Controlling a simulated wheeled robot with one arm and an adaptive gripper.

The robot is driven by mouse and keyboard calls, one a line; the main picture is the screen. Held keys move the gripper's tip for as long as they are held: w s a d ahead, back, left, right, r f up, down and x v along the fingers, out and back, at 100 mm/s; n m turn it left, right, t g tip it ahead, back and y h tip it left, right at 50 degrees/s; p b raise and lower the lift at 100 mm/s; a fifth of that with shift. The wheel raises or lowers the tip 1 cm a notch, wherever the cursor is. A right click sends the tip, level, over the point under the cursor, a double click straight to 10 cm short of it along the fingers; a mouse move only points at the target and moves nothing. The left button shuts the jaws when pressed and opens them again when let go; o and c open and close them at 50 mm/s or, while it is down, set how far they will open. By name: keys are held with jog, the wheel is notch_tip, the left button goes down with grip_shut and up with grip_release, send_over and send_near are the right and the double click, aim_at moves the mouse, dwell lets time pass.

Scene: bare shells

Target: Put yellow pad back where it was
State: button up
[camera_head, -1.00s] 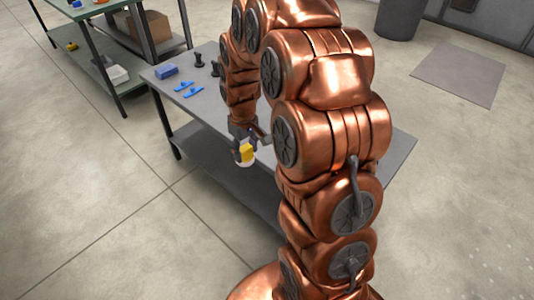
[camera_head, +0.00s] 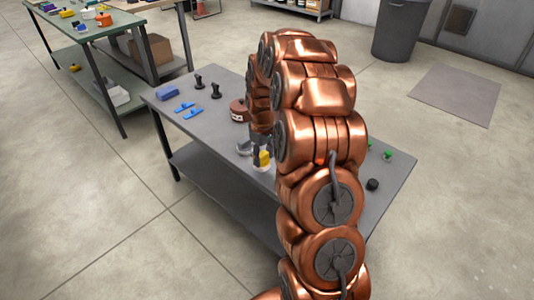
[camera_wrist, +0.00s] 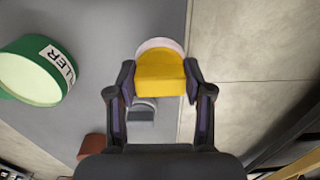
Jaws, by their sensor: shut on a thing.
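The yellow pad (camera_head: 265,158) is held in my gripper (camera_head: 262,153) near the front edge of the grey table (camera_head: 215,133). In the wrist view the pad (camera_wrist: 160,73) sits between the two dark fingertips (camera_wrist: 158,82), with a pale rounded part at its far end. My gripper is shut on it. The pad appears near the table edge, with floor to its right in the wrist view. Whether it touches the tabletop cannot be told. My arm hides part of the table.
A grey object (camera_head: 245,147) lies close to my gripper, and a reddish-brown tin (camera_head: 238,111) stands behind it. A green-rimmed tin (camera_wrist: 35,70) shows in the wrist view. Blue pieces (camera_head: 187,109), a blue block (camera_head: 168,92) and black items (camera_head: 215,91) occupy the table's far left.

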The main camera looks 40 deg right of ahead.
aim_at(267, 155)
jog(key=shift+w+d+f+p, duration=0.15)
jog(key=shift+w+d+p, duration=0.15)
jog(key=shift+w+d, duration=1.35)
jog(key=shift+s+d+f+p, duration=0.15)
jog(key=shift+f+p, duration=0.25)
jog(key=shift+f, duration=1.4)
jog(key=shift+f, duration=0.1)
jog(key=o, duration=1.2)
